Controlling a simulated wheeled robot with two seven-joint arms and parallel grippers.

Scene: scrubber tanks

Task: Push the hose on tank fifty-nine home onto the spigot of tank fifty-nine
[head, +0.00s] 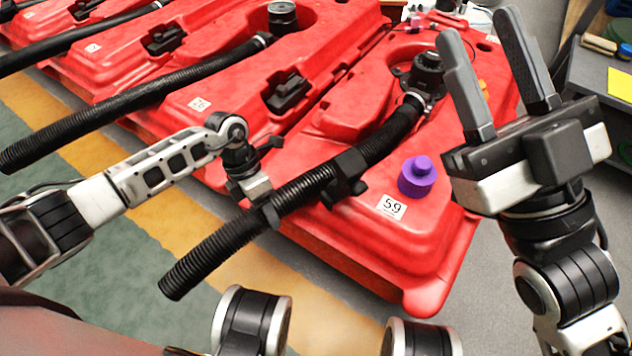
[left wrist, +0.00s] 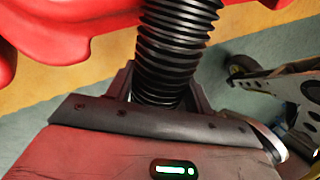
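Tank fifty-nine (head: 455,225) is the red tank with the "59" label (head: 391,207), nearest on the right. Its black ribbed hose (head: 215,250) runs from the lower left up through a black clip (head: 347,178) on the tank. The hose's upper end has a pale clamp band (head: 413,99) close to the black spigot fitting (head: 424,75); I cannot tell how far it is on. My left gripper (head: 268,208) is shut around the hose below the clip. The left wrist view shows the hose (left wrist: 175,45) between its fingers. My right gripper (head: 482,30) is open, empty, pointing up right of the spigot.
A purple cap (head: 417,178) stands on tank fifty-nine beside the label. Another red tank labelled "26" (head: 199,104), with its own black hose (head: 130,108), lies to the left. A grey bench (head: 595,85) with a yellow sheet is at the right. Yellow and green floor is in front.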

